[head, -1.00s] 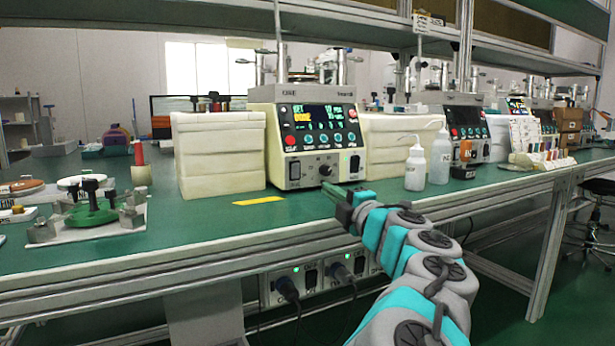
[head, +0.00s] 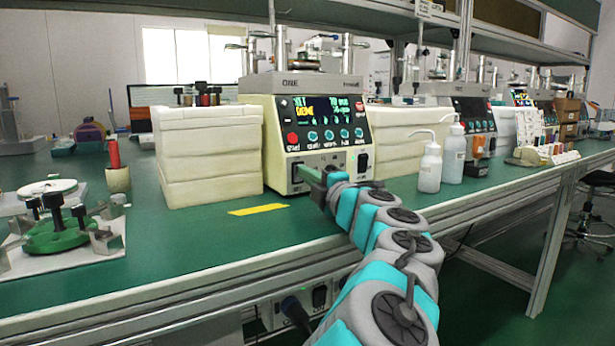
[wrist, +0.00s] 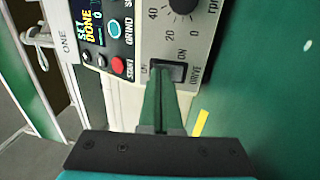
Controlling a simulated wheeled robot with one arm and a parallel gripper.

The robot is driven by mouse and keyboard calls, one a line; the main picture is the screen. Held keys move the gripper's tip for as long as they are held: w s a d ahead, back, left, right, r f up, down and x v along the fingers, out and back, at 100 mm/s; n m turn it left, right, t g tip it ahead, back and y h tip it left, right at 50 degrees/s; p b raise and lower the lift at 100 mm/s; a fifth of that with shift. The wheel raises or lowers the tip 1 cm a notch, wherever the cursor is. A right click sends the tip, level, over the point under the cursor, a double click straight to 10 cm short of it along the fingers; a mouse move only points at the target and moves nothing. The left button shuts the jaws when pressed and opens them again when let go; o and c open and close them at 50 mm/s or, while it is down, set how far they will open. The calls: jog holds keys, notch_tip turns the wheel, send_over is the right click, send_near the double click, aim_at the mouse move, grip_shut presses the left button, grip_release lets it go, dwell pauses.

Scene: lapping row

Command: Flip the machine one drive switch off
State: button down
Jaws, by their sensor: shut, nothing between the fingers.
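Machine one (head: 320,118) is a cream and grey unit labelled ONE, with a lit screen above several round buttons. The wrist view shows its front panel (wrist: 213,25) with the screen reading DONE. Its drive switch (wrist: 177,72) is a black rocker beside the word DRIVE, partly covered by my fingertips. My gripper (wrist: 160,72) is shut and empty, its green fingers pointing at the switch. In the head view my gripper (head: 308,174) is at the lower left of the front panel. I cannot tell whether the fingertips touch the rocker or which way it is tipped.
Cream block stacks (head: 208,155) stand left of the machine and behind its right side. White bottles (head: 430,168) stand to the right. A yellow strip (head: 257,209) lies on the green bench in front. A green fixture (head: 60,235) sits at the left.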

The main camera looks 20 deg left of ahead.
dwell(0.3)
jog(key=shift+w+a+r, duration=0.1)
jog(key=shift+w+r, duration=0.05)
jog(key=shift+r, duration=0.05)
jog(key=shift+a+r+p, duration=0.1)
jog(key=shift+r+p, duration=0.35)
jog(key=shift+p, duration=0.1)
jog(key=shift+f, duration=0.2)
